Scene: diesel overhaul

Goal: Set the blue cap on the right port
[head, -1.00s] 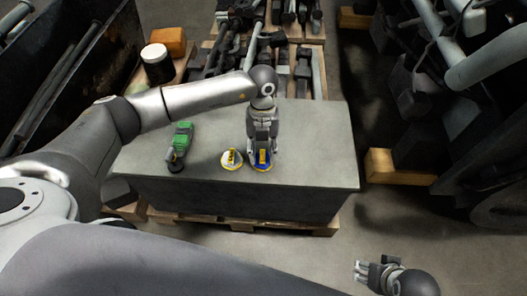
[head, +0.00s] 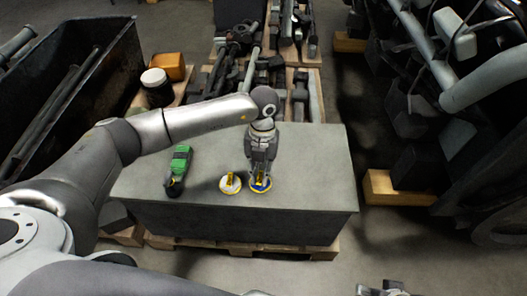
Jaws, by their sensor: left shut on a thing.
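The blue cap (head: 261,186) has a yellow rim and a yellow grip on top. It is at the front of the grey bench (head: 315,180). My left gripper (head: 260,178) points down over it and is shut on its yellow grip. I cannot tell whether the cap touches the bench top. A white cap (head: 230,184) with a yellow rim and grip lies just to the left, apart from the blue one. My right gripper (head: 378,290) shows only in part at the bottom edge, away from the bench. I cannot make out the right port.
A green and black tool (head: 179,166) lies on the bench's left part. The bench's right part is clear. A large engine (head: 470,120) stands at the right. A dark bin (head: 75,80) stands at the left. Pallets with metal parts (head: 235,55) lie behind the bench.

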